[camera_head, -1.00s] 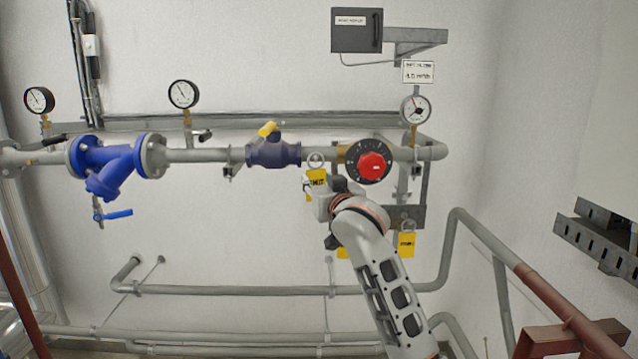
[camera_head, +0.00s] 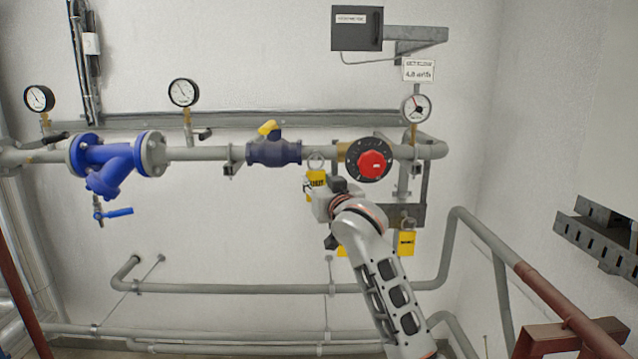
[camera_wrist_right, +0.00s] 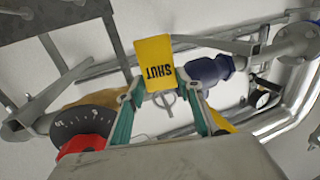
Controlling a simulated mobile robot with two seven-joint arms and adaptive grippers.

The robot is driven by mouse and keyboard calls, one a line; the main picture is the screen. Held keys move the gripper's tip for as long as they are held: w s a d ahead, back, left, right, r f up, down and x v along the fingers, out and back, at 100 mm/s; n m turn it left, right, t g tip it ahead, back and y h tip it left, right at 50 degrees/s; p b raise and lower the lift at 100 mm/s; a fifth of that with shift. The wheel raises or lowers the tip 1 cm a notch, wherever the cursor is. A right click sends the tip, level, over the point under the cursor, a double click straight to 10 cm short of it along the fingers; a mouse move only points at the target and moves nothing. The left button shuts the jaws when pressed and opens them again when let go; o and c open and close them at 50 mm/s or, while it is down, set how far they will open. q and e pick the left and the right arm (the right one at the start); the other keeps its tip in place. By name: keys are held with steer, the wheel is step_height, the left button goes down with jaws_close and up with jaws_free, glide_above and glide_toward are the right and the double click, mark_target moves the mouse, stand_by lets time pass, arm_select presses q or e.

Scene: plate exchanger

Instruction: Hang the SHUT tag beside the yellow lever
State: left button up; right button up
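The yellow SHUT tag (camera_head: 315,178) with its grey ring is in front of the pipe, between the yellow-lever valve and the red-knobbed dial. My right gripper (camera_head: 308,189) is at the tag; in the right wrist view its teal fingers (camera_wrist_right: 158,88) close on the edges of the tag (camera_wrist_right: 155,62), which appears upside down. The ring (camera_wrist_right: 166,102) lies between the fingers; whether it touches the pipe cannot be told. The yellow lever (camera_head: 268,128) sits on the dark blue valve (camera_head: 274,152), left of the tag; part of it shows behind a finger (camera_wrist_right: 222,122). My left gripper is out of view.
The dial with its red knob (camera_head: 371,164) is close to the right of the tag. Another yellow tag (camera_head: 407,243) hangs on the grey bracket (camera_head: 416,214), and one is partly hidden behind my arm (camera_head: 342,252). A blue strainer (camera_head: 112,160) is farther left.

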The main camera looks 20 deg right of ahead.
steer(key=o, duration=0.5)
steer(key=s, duration=1.2)
steer(key=s+a+f+n+g+y, duration=0.15)
steer(key=s+f, duration=0.35)
steer(key=f, duration=1.3)
steer(key=s+f+n+g, duration=0.1)
steer(key=s+f+g, duration=0.25)
steer(key=f, duration=1.35)
steer(key=s+f+g, duration=0.1)
steer(key=s+f, duration=0.6)
steer(key=s, duration=0.1)
steer(key=s+f+n, duration=0.1)
steer(key=s+f, duration=0.6)
steer(key=s, duration=0.2)
steer(key=s+f+g+y, duration=0.1)
steer(key=s+f, duration=0.7)
steer(key=shift+s+a+n+g, duration=0.1)
steer(key=shift+s+n+g, duration=0.05)
steer(key=shift+n+g, duration=0.2)
